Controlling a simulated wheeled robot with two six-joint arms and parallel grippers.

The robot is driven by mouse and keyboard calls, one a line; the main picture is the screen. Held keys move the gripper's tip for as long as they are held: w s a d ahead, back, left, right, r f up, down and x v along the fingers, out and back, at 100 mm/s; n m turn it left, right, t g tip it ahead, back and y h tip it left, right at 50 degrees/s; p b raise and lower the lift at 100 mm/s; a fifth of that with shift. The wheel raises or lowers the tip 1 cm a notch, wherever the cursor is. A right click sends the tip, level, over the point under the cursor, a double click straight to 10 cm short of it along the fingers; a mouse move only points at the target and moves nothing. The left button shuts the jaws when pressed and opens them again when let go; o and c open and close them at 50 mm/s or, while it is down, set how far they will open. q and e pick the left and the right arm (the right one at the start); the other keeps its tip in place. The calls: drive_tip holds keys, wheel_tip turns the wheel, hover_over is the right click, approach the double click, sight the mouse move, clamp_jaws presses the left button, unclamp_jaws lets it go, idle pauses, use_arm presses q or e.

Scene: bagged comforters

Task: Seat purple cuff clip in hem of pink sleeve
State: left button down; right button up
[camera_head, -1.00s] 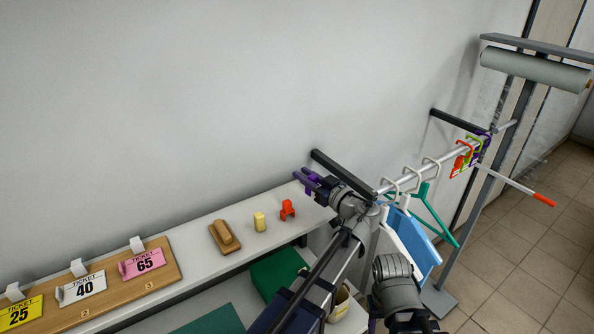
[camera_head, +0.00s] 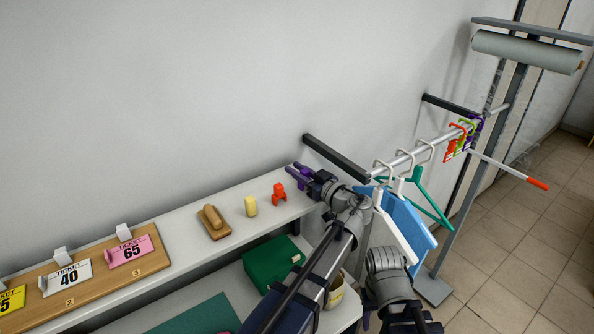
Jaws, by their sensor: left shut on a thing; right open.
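My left gripper (camera_head: 305,176) is at the right end of the white shelf, above its back edge near the wall. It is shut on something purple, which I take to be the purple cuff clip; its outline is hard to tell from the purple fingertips. My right gripper (camera_head: 400,322) is low at the bottom edge, open, with its fingers mostly cut off. No pink sleeve is visible in this view.
A rail (camera_head: 402,160) with hangers is at right. A green box (camera_head: 272,262) sits below.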

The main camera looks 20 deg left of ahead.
sight(308, 174)
use_arm(q)
drive_tip(key=shift+f+b, duration=0.6)
drive_tip(key=shift+b, duration=0.05)
idle(0.5)
unclamp_jaws()
idle(0.6)
drive_tip(key=shift+d+r, duration=0.15)
idle(0.4)
drive_tip(key=shift+s+d+r+p, duration=0.3)
drive_tip(key=shift+s+d+p, duration=0.1)
drive_tip(key=shift+d, duration=0.2)
drive_tip(key=shift+s+d+r+p, duration=0.3)
drive_tip(key=shift+s+d, duration=0.1)
drive_tip(key=shift+d, duration=0.25)
drive_tip(key=shift+s+d+r+p, duration=0.25)
drive_tip(key=shift+s+d+p, duration=0.15)
drive_tip(key=shift+d, duration=0.2)
drive_tip(key=shift+s+d, duration=0.1)
drive_tip(key=shift+d, duration=0.1)
drive_tip(key=shift+d, duration=0.1)
